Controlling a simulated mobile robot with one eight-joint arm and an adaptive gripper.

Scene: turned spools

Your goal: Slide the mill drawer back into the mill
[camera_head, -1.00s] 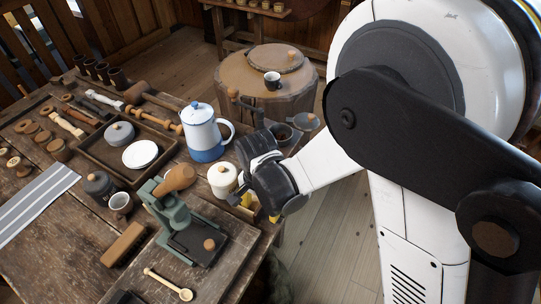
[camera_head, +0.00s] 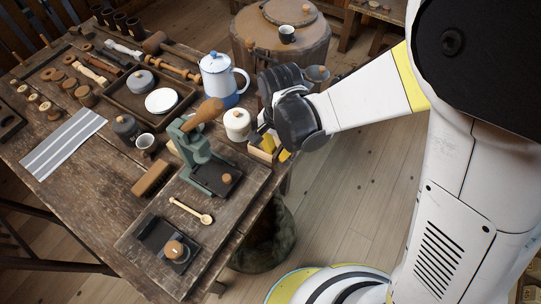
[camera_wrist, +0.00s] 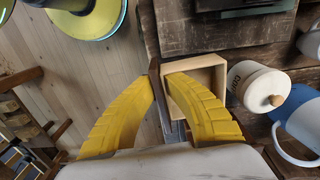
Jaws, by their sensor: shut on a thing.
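The mill drawer is a small open box of pale wood (camera_wrist: 207,68) with a darker front board. It is at the table's right edge in the head view (camera_head: 261,153), beside the white lidded pot (camera_head: 237,125). My gripper (camera_wrist: 162,80) is shut on the drawer's front board. One yellow finger is inside the box and the other is outside against the board. In the head view my dark gripper body hides much of the drawer. I cannot make out the mill's body or its drawer opening; a crank-like handle with a knob shows behind my gripper.
A green lever press (camera_head: 200,160) stands left of the drawer. A blue-and-white coffee pot (camera_head: 220,78) is behind the white pot. The floor right of the table is open.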

